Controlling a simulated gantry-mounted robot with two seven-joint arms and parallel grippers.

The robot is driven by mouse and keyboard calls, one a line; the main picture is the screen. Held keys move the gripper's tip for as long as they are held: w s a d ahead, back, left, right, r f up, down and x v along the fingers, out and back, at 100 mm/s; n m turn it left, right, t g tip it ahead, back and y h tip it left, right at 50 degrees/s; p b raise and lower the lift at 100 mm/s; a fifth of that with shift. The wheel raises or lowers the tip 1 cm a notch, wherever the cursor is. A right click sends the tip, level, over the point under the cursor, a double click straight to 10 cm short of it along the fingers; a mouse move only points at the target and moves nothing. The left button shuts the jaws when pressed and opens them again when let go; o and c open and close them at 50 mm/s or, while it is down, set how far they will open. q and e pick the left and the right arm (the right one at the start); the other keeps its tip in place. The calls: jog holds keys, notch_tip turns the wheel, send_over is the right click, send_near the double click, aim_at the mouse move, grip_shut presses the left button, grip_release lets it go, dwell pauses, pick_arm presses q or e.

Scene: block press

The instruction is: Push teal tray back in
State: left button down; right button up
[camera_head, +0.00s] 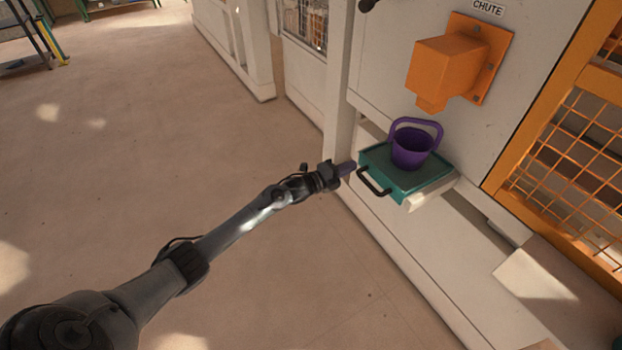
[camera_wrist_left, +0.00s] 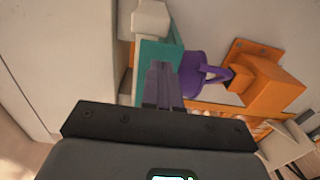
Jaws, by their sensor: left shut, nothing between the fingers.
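The teal tray (camera_head: 432,183) sticks out from the white machine under the chute, with a black handle on its front. A purple bucket (camera_head: 410,152) with a raised handle stands on it. My left gripper (camera_head: 347,168) is shut and empty at the tray's front left, close to the handle. I cannot tell whether it touches the tray. In the left wrist view the closed fingers (camera_wrist_left: 162,84) lie in front of the teal tray (camera_wrist_left: 155,54), with the purple bucket (camera_wrist_left: 192,75) to the right. My right gripper is out of view.
An orange chute (camera_head: 448,68) juts from the machine wall above the bucket. An orange mesh guard (camera_head: 570,150) stands at the right. A white ledge (camera_head: 450,235) runs below the tray. The floor (camera_head: 150,120) at the left is open.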

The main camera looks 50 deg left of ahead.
pick_arm(q)
jog(key=p+v, duration=0.4)
jog(key=v, duration=0.8)
jog(key=s+d+f+g+p, duration=0.1)
jog(key=s+d+f+p, duration=0.2)
jog(key=s+f, duration=0.15)
jog(key=s+d+r+n+g+p, duration=0.1)
jog(key=s+d+r+n+p, duration=0.15)
jog(key=s+d, duration=0.4)
jog(key=s+d+r+n+g+p, duration=0.1)
jog(key=s+d+n+p, duration=0.25)
jog(key=d, duration=0.65)
jog(key=s+d+r+n+g+y+p, duration=0.1)
jog(key=s+r+n+g, duration=0.25)
jog(key=s, duration=0.25)
jog(key=s+d+r+n+g+y+p, duration=0.1)
jog(key=s+r+n+g+y, duration=0.1)
jog(key=s+r+n+g, duration=0.25)
jog(key=s+r+n+g+y+p, duration=0.1)
jog(key=s+r+n+g, duration=0.15)
jog(key=s+n, duration=0.4)
notch_tip(320, 180, up, 38)
jog(key=s+m+p, duration=0.1)
jog(key=m+p, duration=0.1)
jog(key=p, duration=3.6)
jog(key=shift+s+d, duration=0.2)
jog(key=shift+d, duration=0.1)
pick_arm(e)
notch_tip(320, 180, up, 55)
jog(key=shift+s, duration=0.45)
